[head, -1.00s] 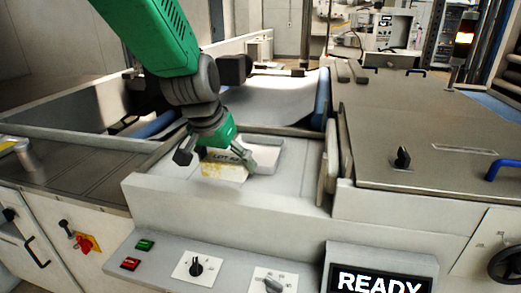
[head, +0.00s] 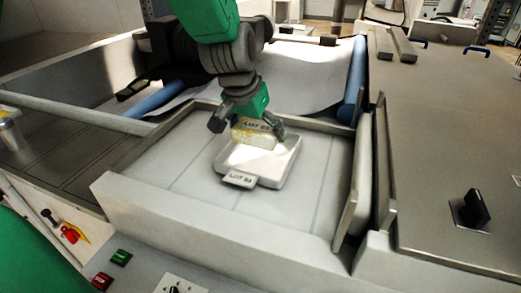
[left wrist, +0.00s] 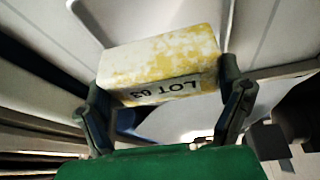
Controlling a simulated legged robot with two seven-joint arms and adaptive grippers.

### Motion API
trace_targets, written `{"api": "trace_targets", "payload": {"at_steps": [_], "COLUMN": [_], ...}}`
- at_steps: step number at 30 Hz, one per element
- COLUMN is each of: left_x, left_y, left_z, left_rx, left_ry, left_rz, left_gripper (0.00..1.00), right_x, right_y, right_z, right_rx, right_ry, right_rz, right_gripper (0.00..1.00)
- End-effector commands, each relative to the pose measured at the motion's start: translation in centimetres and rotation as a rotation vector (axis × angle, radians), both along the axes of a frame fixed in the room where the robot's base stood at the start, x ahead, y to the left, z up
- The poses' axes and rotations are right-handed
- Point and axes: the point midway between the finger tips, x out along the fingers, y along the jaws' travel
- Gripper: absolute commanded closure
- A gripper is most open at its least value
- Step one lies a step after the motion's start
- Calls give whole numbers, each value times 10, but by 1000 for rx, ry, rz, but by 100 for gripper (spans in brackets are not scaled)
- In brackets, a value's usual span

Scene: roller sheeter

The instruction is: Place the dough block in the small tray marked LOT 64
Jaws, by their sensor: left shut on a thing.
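The small pale tray (head: 228,160) lies on the flat bed below. Its front tag (head: 239,179) appears to read LOT 64, though the last digits are small. The block is over the tray's back part; I cannot tell whether it touches the tray. My right gripper is out of view.
The bed (head: 180,170) around the tray is clear, with a raised front wall (head: 220,235). A grey upright plate (head: 357,180) stands at its right. Behind are a pale sheet (head: 310,75) and a blue roller (head: 353,80). A metal cabinet top with a black knob (head: 473,208) is at right.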

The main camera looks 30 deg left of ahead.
Motion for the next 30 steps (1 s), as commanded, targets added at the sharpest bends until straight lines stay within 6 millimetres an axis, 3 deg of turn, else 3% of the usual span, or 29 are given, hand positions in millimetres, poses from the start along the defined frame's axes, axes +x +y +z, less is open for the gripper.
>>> {"api": "trace_targets", "payload": {"at_steps": [3, 13, 22, 23, 24, 30], "left_x": [1, 0, 1, 1, 1, 1], "left_y": [3, 5, 3, 2, 2, 4], "left_z": [-23, -62, -70, -71, -71, -70], "left_rx": [-4, -6, -2, -2, -2, -4], "left_ry": [4, 2, 0, 2, 2, 1], "left_rz": [2, 2, 0, 0, 0, 1], "left_gripper": [61, 61, 61, 5, 0, 0], "right_x": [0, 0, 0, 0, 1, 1], "right_y": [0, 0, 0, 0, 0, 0], "right_z": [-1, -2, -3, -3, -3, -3], "right_rx": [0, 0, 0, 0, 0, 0], "right_ry": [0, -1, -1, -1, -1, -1], "right_rz": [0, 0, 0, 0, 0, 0], "right_gripper": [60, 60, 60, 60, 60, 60]}}
